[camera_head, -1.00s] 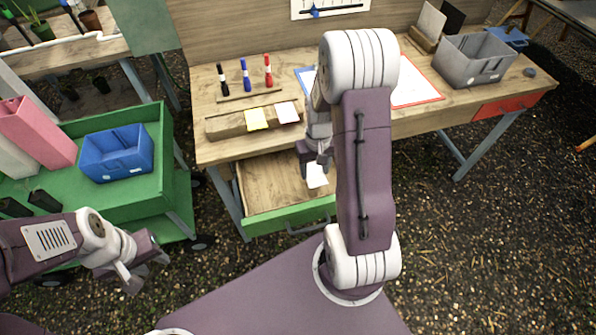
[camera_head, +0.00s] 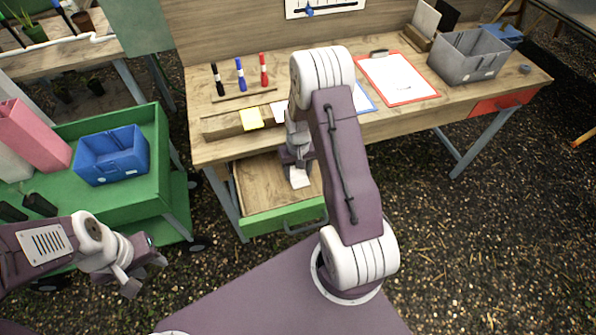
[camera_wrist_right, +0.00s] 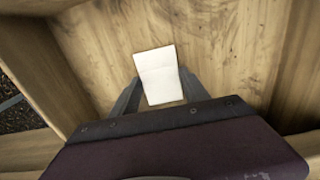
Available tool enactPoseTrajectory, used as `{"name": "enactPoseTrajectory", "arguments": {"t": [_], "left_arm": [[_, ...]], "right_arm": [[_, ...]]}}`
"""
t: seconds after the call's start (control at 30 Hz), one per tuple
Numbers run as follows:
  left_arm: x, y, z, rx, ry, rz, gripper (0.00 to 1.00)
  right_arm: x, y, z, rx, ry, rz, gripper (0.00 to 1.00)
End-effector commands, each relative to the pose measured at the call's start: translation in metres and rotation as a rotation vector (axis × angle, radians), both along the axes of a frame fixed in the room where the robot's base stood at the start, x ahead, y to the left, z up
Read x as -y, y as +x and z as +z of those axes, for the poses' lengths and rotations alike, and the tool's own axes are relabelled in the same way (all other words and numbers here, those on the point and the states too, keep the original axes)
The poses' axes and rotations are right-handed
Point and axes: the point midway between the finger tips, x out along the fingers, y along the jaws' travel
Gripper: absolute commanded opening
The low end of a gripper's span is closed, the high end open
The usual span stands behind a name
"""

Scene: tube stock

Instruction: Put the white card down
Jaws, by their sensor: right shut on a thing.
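The white card (camera_head: 300,177) is at my right gripper (camera_head: 297,170), over the open drawer (camera_head: 262,190) with the green front. In the right wrist view the card (camera_wrist_right: 158,72) stands out between the two fingers of the right gripper (camera_wrist_right: 157,92), which is shut on it. The wooden drawer floor (camera_wrist_right: 225,45) lies behind the card; I cannot tell whether the card touches it. My left gripper (camera_head: 135,275) hangs empty at the lower left, with its fingers apart, in front of the green cart.
The table (camera_head: 400,120) holds a wooden block with a yellow card (camera_head: 251,119), several markers, a red clipboard (camera_head: 398,77) and a grey bin (camera_head: 468,56). A green cart (camera_head: 150,190) with a blue bin (camera_head: 111,155) stands left. The drawer walls (camera_wrist_right: 60,75) surround the right gripper.

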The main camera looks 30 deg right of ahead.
Motion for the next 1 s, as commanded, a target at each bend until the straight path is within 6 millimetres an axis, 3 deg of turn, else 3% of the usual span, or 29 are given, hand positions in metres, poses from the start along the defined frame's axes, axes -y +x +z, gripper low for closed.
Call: {"name": "enactPoseTrajectory", "arguments": {"t": [0.03,0.07,0.13,0.4,0.53,0.8,1.0], "left_arm": [[0.0,0.0,-0.002,0.0,0.0,0.0,0.36],[0.0,0.0,-0.002,0.0,0.0,0.0,0.36],[0.0,0.0,-0.001,0.0,0.0,0.0,0.36],[0.0,0.0,-0.001,0.0,0.0,0.0,0.36],[0.0,0.0,0.002,0.0,0.0,0.0,0.36],[0.0,0.0,0.009,0.0,0.0,0.0,0.36],[0.0,0.0,0.012,0.0,0.0,0.0,0.36]], "right_arm": [[0.0,0.0,-0.003,-0.001,0.0,0.0,0.16],[0.0,0.0,-0.003,0.0,0.0,0.0,0.56],[0.0,0.0,-0.002,0.0,0.0,0.0,0.75],[0.0,0.0,-0.002,0.0,0.0,0.0,0.75],[0.0,0.001,0.009,0.002,0.0,0.0,0.75],[0.001,0.001,0.078,0.005,-0.001,0.0,0.75],[0.001,0.0,0.114,0.003,-0.001,0.0,0.75]]}}
